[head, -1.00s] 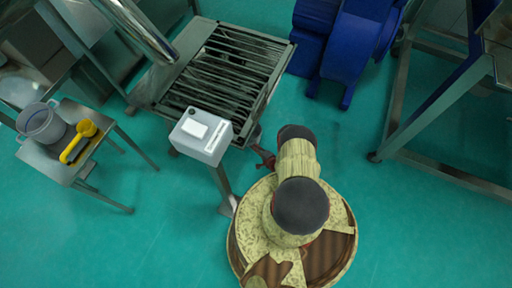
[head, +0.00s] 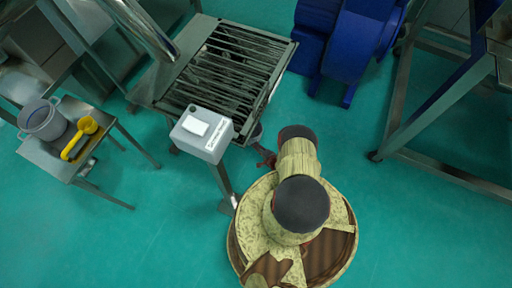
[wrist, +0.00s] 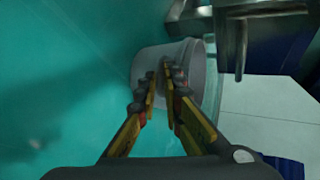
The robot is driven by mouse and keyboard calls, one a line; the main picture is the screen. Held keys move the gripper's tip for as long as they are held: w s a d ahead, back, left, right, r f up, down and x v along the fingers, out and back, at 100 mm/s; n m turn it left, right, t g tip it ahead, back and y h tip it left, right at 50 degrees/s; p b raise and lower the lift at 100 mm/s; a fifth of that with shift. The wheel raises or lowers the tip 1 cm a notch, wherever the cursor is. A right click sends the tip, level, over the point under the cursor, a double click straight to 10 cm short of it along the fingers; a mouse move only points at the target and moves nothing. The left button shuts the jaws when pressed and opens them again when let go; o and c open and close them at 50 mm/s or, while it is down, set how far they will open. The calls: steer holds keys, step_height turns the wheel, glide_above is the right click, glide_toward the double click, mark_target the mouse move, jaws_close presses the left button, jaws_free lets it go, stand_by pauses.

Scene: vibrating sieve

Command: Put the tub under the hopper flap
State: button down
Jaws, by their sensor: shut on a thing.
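My gripper (wrist: 158,80) is shut on the wall of a pale grey tub (wrist: 192,70) in the wrist view. The tub lies ahead of the fingers, which cover part of it, and it looks tilted in the picture. Metal parts (wrist: 238,35) stand close to its right side; whether they touch cannot be told. In the head view my gripper (head: 267,158) is beside the sieve's near right corner, where a small grey part that may be the tub shows. I cannot make out the hopper flap for certain.
The sieve (head: 225,65) with its dark slatted top and a grey control box (head: 203,132) on a post stand close to my left. A small table (head: 62,160) holds a grey pot (head: 42,120) and yellow scoop (head: 78,138).

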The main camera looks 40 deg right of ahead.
steer(key=shift+s+a+f, duration=0.2)
steer(key=shift+f, duration=0.45)
steer(key=c, duration=2.3)
jaws_free()
steer(key=o, duration=0.5)
steer(key=shift+w+d+r, duration=0.1)
steer(key=shift+w+r, duration=0.05)
steer(key=shift+c, duration=0.2)
steer(key=v, duration=1.2)
